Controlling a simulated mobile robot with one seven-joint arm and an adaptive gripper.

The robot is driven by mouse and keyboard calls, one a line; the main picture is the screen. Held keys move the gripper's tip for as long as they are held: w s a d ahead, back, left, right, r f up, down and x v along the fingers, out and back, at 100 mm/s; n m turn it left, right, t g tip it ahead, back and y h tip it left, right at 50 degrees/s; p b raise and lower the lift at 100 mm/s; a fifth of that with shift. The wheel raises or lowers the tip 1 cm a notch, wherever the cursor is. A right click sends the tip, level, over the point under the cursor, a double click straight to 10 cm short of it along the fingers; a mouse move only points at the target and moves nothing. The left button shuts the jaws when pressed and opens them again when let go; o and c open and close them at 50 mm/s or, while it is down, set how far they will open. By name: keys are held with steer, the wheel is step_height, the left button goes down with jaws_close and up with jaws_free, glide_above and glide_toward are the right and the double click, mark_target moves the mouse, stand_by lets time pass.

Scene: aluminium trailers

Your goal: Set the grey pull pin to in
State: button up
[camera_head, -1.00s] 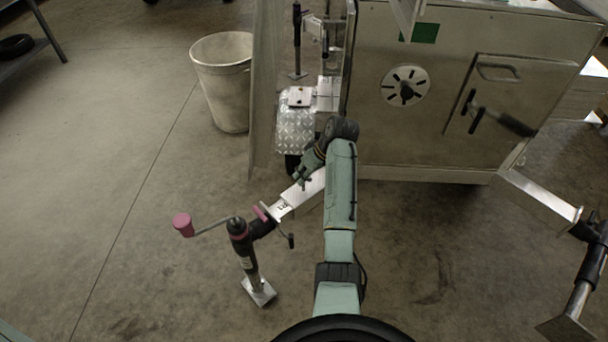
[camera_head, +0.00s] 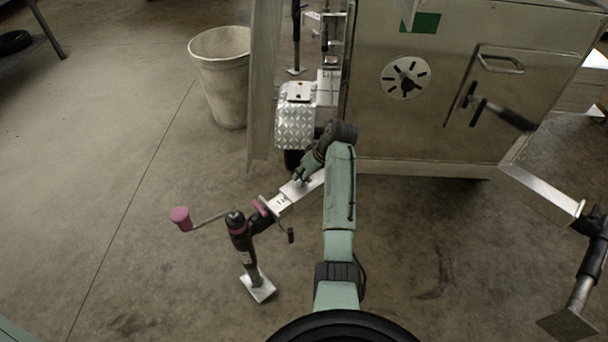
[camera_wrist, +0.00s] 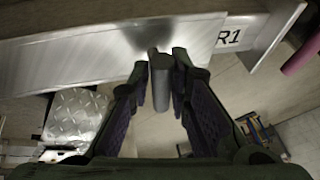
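The grey pull pin (camera_wrist: 160,80) is a short dark-grey cylinder seen nearly end-on in the wrist view, in front of a bare metal bar (camera_wrist: 105,52). My gripper (camera_wrist: 162,78) has one finger on each side of the pin, with the fingertips very close to it. I cannot tell whether the fingers press on it or leave a small gap. In the head view my gripper (camera_head: 303,174) is low beside the metal arm (camera_head: 285,197) of the near jack, and the pin is hidden there. How deep the pin sits is not clear.
The jack (camera_head: 245,250) with a pink-handled crank (camera_head: 181,219) stands to the left of my gripper. The metal trailer box (camera_head: 430,130) is close on the right, and a checker-plate fender (camera_head: 295,127) is behind. Another jack (camera_head: 585,275) is far right. Open floor lies left.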

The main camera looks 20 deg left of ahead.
steer(key=o, duration=0.4)
steer(key=shift+s+a+f, duration=0.2)
steer(key=shift+w+d, duration=0.1)
steer(key=shift+r, duration=0.1)
steer(key=shift+d+r, duration=0.1)
steer(key=v, duration=1.1)
steer(key=shift+d+r, duration=0.15)
steer(key=shift+r, duration=0.15)
